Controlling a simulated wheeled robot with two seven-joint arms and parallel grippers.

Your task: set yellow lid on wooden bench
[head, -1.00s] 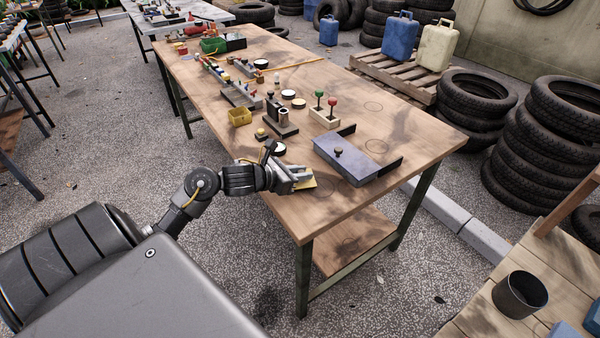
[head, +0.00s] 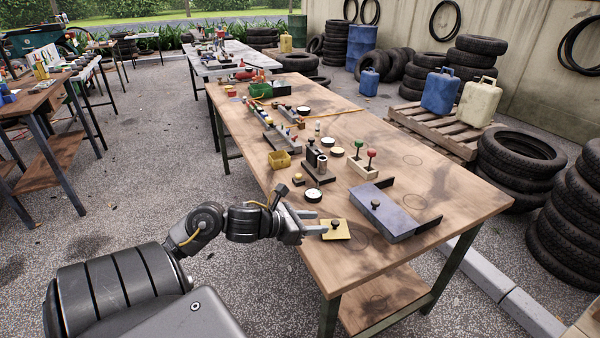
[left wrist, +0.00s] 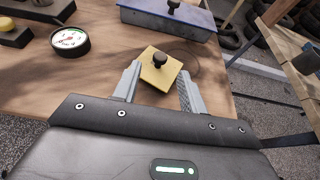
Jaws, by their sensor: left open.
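The yellow lid (head: 336,230) is a flat square plate with a dark knob. It lies on the wooden bench (head: 290,218) near its front left edge, left of the blue-grey box lid. My left gripper (head: 312,228) is open just left of the yellow lid, close to the bench top. In the left wrist view the yellow lid (left wrist: 160,72) lies just beyond and between the two open fingertips (left wrist: 158,82), turned at an angle. My right gripper is in neither view.
A blue-grey box lid with a knob (head: 384,212) sits right of the yellow lid. Bare wood lies near the bench's front corner.

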